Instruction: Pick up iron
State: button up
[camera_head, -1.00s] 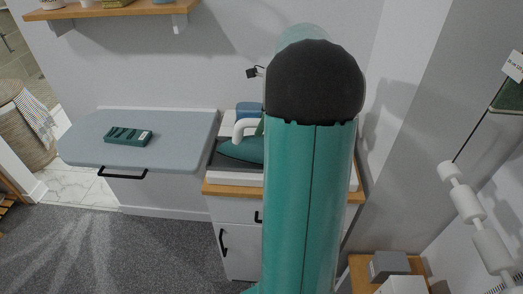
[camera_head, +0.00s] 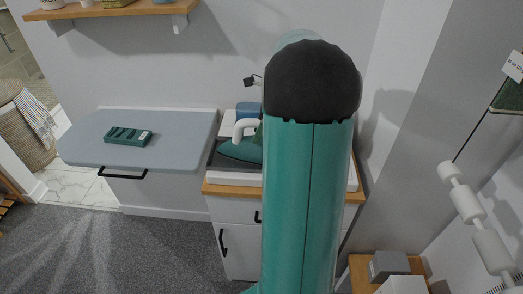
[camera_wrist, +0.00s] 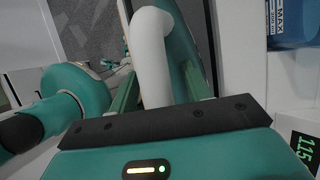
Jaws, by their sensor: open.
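The iron (camera_head: 240,151) has a teal body and a white curved handle. It rests on the dark grey surface of the wood-edged cabinet, partly hidden behind my arm in the head view. In the wrist view, its white handle (camera_wrist: 152,60) stands between the two green fingers of my gripper (camera_wrist: 163,82), with the teal body (camera_wrist: 186,45) beyond. My gripper is open around the handle. I cannot tell whether either finger touches it. In the head view my arm hides most of the gripper.
A blue-grey fold-down board (camera_head: 85,150) with a green tray (camera_head: 128,135) on it is at the left. A wooden shelf (camera_head: 100,10) is on the wall above. White rollers (camera_head: 474,211) hang at the right.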

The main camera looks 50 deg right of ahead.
grip_shut()
dwell(1.4)
